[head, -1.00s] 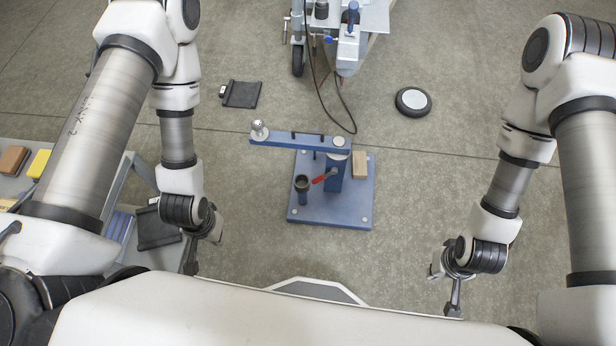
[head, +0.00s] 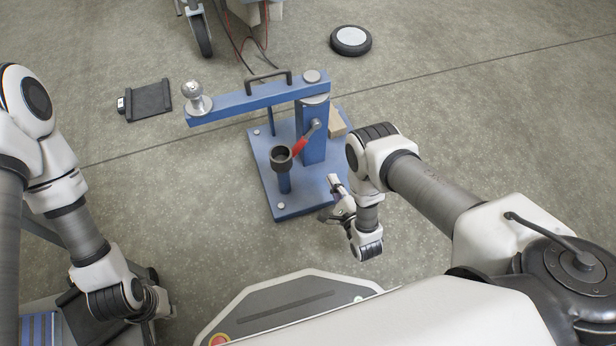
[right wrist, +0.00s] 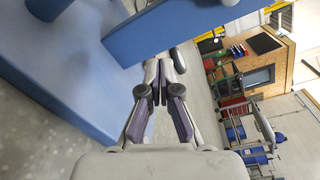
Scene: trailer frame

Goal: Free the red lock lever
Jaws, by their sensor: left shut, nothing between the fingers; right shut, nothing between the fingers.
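The red lock lever (head: 299,146) slants down and left from a grey pivot on the side of the blue post (head: 314,149), close to a dark cup (head: 281,157) on a short blue stand. The post carries a blue swing arm (head: 245,99) with a ball at its left end. My right gripper (head: 335,190) is shut and empty, low beside the right front of the blue base plate (head: 320,194), apart from the lever. My left gripper (head: 163,303) is shut, far left.
A tan block (head: 337,122) stands behind the post. A black pad (head: 150,100) lies on the floor at the left, and a round black-and-white disc (head: 351,40) lies at the back.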

